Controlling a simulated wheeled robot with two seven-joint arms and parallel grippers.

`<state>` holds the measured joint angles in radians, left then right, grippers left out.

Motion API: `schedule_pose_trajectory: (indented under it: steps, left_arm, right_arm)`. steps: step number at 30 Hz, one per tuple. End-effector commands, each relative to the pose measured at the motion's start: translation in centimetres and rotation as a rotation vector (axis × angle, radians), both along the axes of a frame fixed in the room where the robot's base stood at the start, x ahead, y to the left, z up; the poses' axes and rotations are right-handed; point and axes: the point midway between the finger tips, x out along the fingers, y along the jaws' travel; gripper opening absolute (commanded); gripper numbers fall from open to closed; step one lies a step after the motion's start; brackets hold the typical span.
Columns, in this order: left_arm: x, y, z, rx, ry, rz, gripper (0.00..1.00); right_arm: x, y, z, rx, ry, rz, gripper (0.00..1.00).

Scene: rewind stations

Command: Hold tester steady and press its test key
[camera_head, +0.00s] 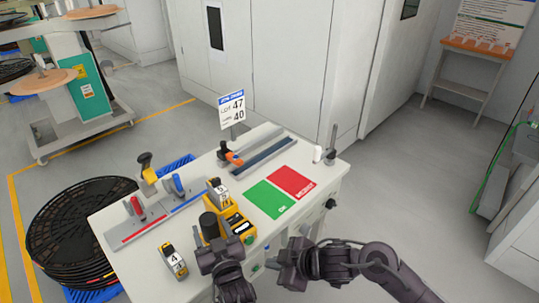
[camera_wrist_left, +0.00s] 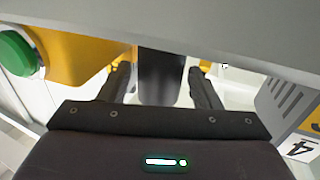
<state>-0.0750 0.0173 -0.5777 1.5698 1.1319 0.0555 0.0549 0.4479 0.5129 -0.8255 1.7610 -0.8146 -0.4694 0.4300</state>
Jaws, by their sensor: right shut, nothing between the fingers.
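The yellow tester (camera_head: 235,226) stands near the front edge of the white bench, with a small lit display and a green round key (camera_head: 249,240) on its near right side. The key also shows at the left of the left wrist view (camera_wrist_left: 17,52). My left gripper (camera_head: 207,250) is at the tester's left end, by its black cylinder (camera_head: 209,224). In the left wrist view the open fingers (camera_wrist_left: 162,88) stand either side of this dark cylinder, with gaps showing. My right gripper (camera_head: 292,260) is shut and empty, right of the tester and apart from the key.
A yellow-grey unit marked 4 (camera_head: 172,262) stands just left of my left gripper; another unit (camera_head: 217,192) is behind the tester. Green (camera_head: 268,199) and red (camera_head: 290,181) mats lie behind right. A lot sign (camera_head: 232,108) stands at the back.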

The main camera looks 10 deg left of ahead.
Motion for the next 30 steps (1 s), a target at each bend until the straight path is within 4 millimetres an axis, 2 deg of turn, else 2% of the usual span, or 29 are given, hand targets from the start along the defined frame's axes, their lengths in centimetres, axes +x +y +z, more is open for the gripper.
schedule_pose_trajectory:
  steps: [2,10,14,24,30]
  left_arm:
    - [0.0,0.0,0.0,0.0,0.0,0.0,0.67]
    - [-0.1,0.0,0.0,0.0,0.0,0.0,0.67]
    - [-0.9,-0.6,-0.1,-0.002,0.001,-0.001,0.67]
    - [-6.8,-4.2,-0.2,-0.003,0.004,-0.001,0.67]
    - [-9.3,-5.8,-0.1,-0.002,0.002,-0.001,0.67]
  right_arm:
    - [0.0,0.0,0.0,0.0,0.0,0.0,0.0]
    - [0.0,0.0,0.0,0.0,0.0,0.0,0.0]
    - [0.0,0.0,0.0,0.0,0.0,0.0,0.0]
    - [0.0,0.0,0.0,0.0,0.0,0.0,0.0]
    - [0.0,0.0,0.0,0.0,0.0,0.0,0.0]
